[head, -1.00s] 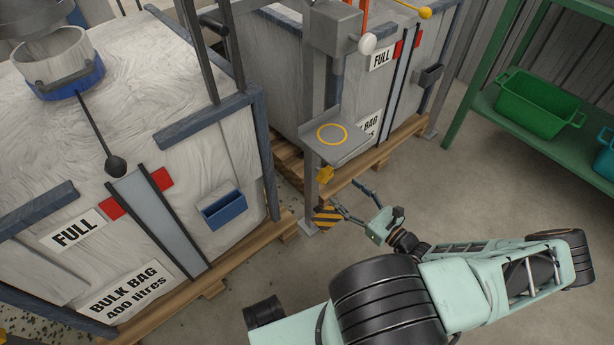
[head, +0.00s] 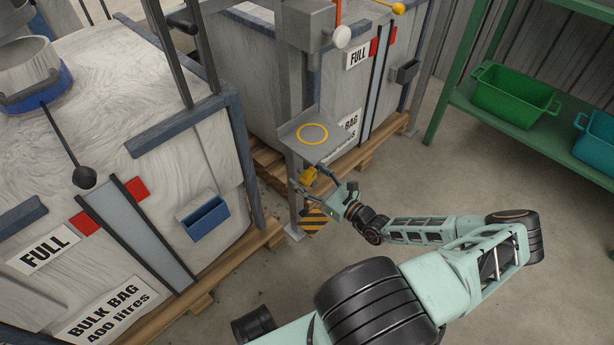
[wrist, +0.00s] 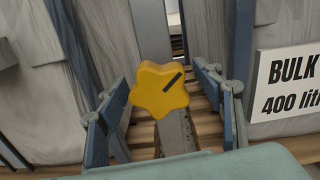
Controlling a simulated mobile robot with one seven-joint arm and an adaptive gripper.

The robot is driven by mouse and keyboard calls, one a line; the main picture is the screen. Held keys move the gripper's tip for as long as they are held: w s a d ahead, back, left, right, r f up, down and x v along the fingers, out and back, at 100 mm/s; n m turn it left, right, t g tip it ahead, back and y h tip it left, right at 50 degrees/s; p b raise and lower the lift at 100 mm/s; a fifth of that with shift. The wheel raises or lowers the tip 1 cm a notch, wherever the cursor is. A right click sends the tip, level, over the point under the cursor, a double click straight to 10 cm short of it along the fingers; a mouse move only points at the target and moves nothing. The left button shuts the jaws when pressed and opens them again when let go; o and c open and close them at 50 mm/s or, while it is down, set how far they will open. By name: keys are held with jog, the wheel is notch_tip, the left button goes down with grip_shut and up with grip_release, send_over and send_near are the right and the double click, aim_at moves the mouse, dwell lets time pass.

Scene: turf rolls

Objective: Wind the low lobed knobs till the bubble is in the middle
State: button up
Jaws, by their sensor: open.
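A yellow lobed knob (wrist: 159,90) with a dark line on its face sits between the fingers of my gripper (wrist: 160,112) in the wrist view, slightly beyond or level with the tips; I cannot tell if they touch it. In the head view the same knob (head: 309,176) shows small under a grey shelf (head: 316,146) with a yellow ring on it. My gripper (head: 314,184) is open there, its fingers reaching to the knob from the right. No bubble can be made out in either view.
A grey post (head: 293,200) stands behind the knob, with a striped yellow and black plate (head: 316,222) near its foot. Large bulk bags on pallets stand left and behind. A green rack (head: 470,105) with bins is at the right. The floor in front is clear.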

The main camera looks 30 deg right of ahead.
jog(key=c, duration=1.2)
jog(key=shift+r, duration=0.1)
